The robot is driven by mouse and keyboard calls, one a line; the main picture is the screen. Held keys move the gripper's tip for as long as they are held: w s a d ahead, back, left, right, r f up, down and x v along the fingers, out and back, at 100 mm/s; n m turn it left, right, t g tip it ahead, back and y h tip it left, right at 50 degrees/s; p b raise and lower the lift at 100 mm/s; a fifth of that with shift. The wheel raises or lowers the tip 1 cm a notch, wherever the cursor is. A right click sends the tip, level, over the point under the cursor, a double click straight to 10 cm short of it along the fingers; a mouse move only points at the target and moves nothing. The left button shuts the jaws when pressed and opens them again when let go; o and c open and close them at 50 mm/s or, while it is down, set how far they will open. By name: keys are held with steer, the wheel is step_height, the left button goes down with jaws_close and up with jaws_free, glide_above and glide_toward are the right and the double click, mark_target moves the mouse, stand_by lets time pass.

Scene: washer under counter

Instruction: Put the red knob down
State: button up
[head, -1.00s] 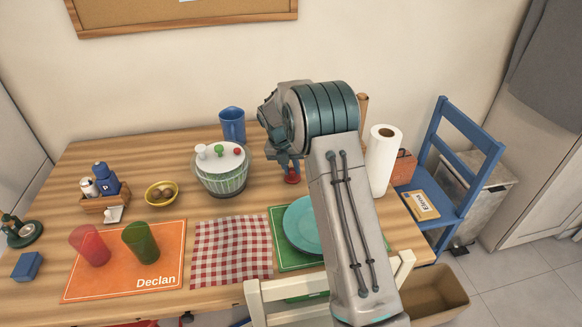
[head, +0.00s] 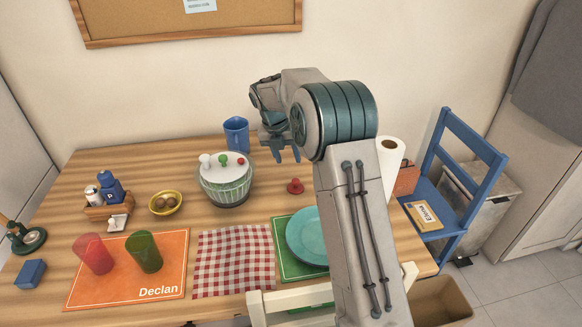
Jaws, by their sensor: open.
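A red knob (head: 295,187) sits on the wooden table, right of the salad spinner and behind the teal plate. My gripper (head: 285,156) is open and empty above and behind the knob, apart from it. The salad spinner (head: 225,180) has a white lid carrying a white, a green and a small red knob. My arm covers part of the table to the right.
A teal plate (head: 305,238) lies on a green placemat (head: 284,262) in front. A paper towel roll (head: 388,158) stands to the right, partly behind my arm. Bare table surrounds the knob.

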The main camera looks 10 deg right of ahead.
steer(key=s+d+r+m+y, duration=0.1)
steer(key=s+r+m, duration=0.4)
steer(key=s+m, duration=0.35)
steer(key=s+d+r+m, duration=0.1)
steer(key=s+r+m, duration=0.4)
steer(key=s+m, duration=0.3)
steer(key=s+f+m+t+y, duration=0.1)
steer(key=s+m, duration=0.6)
steer(key=s, duration=0.3)
steer(key=s+f+m+y, duration=0.1)
steer(key=s+f+m, duration=0.1)
steer(key=s+m, duration=0.6)
steer(key=shift+s+d+f+t, duration=0.25)
steer(key=shift+s+t, duration=0.15)
steer(key=shift+s, duration=0.5)
